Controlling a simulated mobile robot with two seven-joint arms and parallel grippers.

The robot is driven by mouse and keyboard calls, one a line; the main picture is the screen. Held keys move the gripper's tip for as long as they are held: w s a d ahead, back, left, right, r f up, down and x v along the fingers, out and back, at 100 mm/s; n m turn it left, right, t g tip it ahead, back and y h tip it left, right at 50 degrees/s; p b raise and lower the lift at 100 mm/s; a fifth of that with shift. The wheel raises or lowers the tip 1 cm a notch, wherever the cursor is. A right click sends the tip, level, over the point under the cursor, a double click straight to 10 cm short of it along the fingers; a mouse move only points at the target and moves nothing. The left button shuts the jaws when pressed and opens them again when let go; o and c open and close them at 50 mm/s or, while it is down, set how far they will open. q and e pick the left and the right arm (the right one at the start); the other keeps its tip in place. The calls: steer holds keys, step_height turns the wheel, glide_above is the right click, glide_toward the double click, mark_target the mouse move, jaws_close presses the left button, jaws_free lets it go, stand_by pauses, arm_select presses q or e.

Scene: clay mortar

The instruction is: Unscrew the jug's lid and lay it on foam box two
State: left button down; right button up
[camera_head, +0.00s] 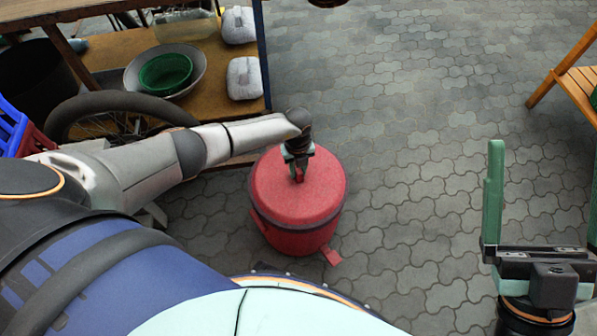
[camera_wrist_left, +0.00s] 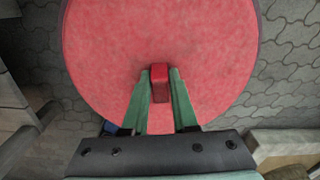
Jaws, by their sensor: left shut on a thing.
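The red round jug (camera_head: 290,232) stands on the paving near the middle of the head view, with its wide red lid (camera_head: 315,195) on top. My left gripper (camera_head: 299,178) reaches down over the lid. In the left wrist view its green fingers (camera_wrist_left: 160,88) are shut on a small red knob (camera_wrist_left: 160,90) at the lid's middle. The lid (camera_wrist_left: 110,45) looks seated on the jug; whether it is loose I cannot tell. Two pale grey-white blocks, probably the foam boxes, sit on the shelf, one behind (camera_head: 239,25) and one nearer (camera_head: 244,78). My right gripper (camera_head: 543,215) is open and empty.
A wooden shelf (camera_head: 215,55) at upper left holds a metal basin (camera_head: 132,80) with a green basket (camera_head: 165,72). A wheel (camera_head: 65,118) leans below it. A wooden chair-like frame (camera_head: 560,75) is at upper right. The paving (camera_head: 420,110) between is clear.

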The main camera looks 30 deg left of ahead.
arm_select(q)
steer(key=shift+w+a+r+n, duration=0.15)
steer(key=shift+w+r+n, duration=0.2)
steer(key=shift+r+n, duration=0.15)
steer(key=shift+r+n+p, duration=0.1)
steer(key=shift+n+p, duration=0.4)
steer(key=shift+n, duration=0.1)
steer(key=shift+d+n, duration=0.2)
steer(key=shift+n, duration=0.4)
steer(key=c, duration=1)
jaws_free()
steer(key=o, duration=0.4)
steer(key=shift+s+a, duration=0.15)
steer(key=shift+f, duration=0.2)
steer(key=shift+s, duration=0.15)
